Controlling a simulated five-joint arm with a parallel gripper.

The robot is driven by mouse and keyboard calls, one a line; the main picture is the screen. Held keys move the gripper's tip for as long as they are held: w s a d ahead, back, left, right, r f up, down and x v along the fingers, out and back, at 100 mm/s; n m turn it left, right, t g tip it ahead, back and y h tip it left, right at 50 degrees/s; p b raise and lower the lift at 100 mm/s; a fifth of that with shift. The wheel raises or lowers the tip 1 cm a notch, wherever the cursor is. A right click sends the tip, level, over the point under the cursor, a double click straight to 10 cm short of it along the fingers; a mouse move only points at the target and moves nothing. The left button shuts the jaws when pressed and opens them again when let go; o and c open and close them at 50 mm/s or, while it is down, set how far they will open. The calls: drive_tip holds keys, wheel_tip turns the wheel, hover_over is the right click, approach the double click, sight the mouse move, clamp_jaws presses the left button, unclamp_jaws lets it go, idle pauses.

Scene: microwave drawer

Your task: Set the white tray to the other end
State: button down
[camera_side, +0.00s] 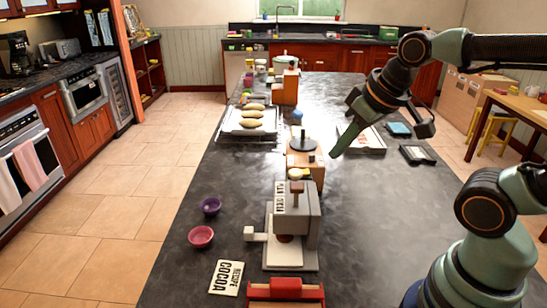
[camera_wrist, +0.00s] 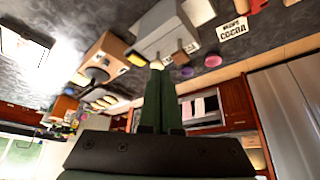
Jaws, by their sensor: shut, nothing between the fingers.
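My gripper (camera_side: 337,150) is shut and empty, pointing down-left above the counter, to the right of a wooden box with a dark round top (camera_side: 303,145). In the wrist view its green fingers (camera_wrist: 157,66) lie together. A flat pale tray (camera_side: 374,143) lies on the counter to the right of the fingers, partly hidden behind my gripper. Another pale tray (camera_side: 235,133) at the left edge holds several bread loaves (camera_side: 253,115). A grey boxy unit (camera_side: 305,215) stands nearer on a pale base (camera_side: 290,262). I cannot tell which is the task's white tray.
A purple bowl (camera_side: 211,206), a pink bowl (camera_side: 201,237) and a cocoa recipe card (camera_side: 227,278) lie at the left front. A red-framed object (camera_side: 286,290) is at the near edge. Dark flat items (camera_side: 416,155) lie at the right.

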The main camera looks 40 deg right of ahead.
drive_tip(key=c, duration=0.6)
unclamp_jaws()
drive_tip(key=shift+w+a, duration=0.1)
drive_tip(key=shift+w, duration=0.05)
drive_tip(key=shift+c, duration=0.2)
drive_tip(key=m+g, duration=0.6)
drive_tip(key=m, duration=2.1)
hover_over(248, 229)
wheel_tip(248, 229, down, 12)
wheel_tip(248, 229, down, 11)
drive_tip(key=shift+f, duration=0.1)
clamp_jaws()
